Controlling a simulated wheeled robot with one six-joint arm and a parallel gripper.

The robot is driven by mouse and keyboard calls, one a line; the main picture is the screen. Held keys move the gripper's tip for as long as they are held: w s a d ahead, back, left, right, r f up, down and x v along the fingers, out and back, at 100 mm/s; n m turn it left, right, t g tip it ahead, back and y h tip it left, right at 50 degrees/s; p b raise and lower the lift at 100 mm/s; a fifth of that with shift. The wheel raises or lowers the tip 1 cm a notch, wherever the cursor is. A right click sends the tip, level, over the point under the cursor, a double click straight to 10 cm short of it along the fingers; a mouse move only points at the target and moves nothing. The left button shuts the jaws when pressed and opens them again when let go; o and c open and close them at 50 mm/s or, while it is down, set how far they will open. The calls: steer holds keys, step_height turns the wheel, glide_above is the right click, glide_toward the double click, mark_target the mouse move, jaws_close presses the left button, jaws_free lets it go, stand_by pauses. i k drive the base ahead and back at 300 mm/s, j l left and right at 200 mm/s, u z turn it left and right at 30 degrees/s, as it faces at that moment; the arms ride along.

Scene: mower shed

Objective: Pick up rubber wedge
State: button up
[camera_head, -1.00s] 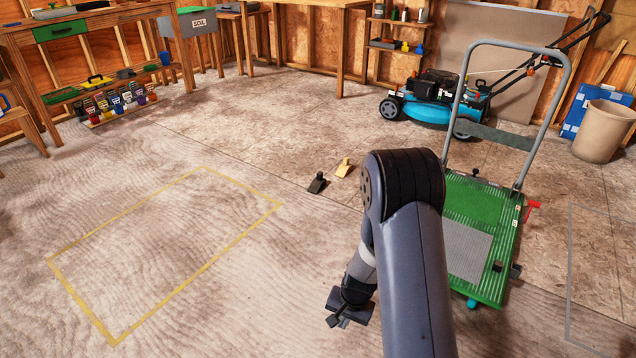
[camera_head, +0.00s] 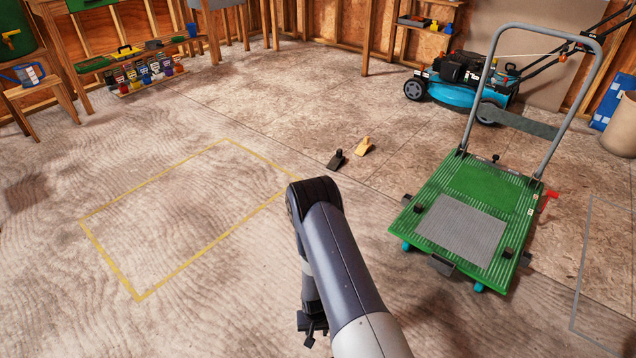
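A small black wedge (camera_head: 338,159), which looks like the rubber one, lies on the floor a little beyond my arm. A tan, wood-coloured wedge (camera_head: 363,146) lies just to its right and slightly farther off. Both have a raised knob-like part. My gripper (camera_head: 311,335) hangs low at the bottom middle, nearer to me than the wedges and clearly apart from them. It is small and partly hidden behind my arm, so I cannot tell whether its fingers are open. I see nothing held in it.
A green platform trolley (camera_head: 480,185) with a grey mat stands to the right. A blue mower (camera_head: 455,88) stands behind it. A yellow taped rectangle (camera_head: 182,273) marks bare floor at left. A workbench (camera_head: 60,60) is at back left. The floor around the wedges is clear.

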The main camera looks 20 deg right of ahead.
mark_target(338, 160)
steer(key=i+u, duration=0.35)
steer(key=i, duration=1.05)
steer(key=i+l+z, duration=0.2)
steer(key=i+z, duration=0.2)
steer(key=i+l+z, duration=0.1)
steer(key=i+z, duration=0.3)
steer(key=i+j+z, duration=0.1)
steer(key=i+z, duration=0.3)
steer(key=i+j+z, duration=0.25)
steer(key=i+z, duration=0.15)
steer(key=i, duration=0.6)
steer(key=l+z, duration=0.05)
steer(key=l, duration=0.05)
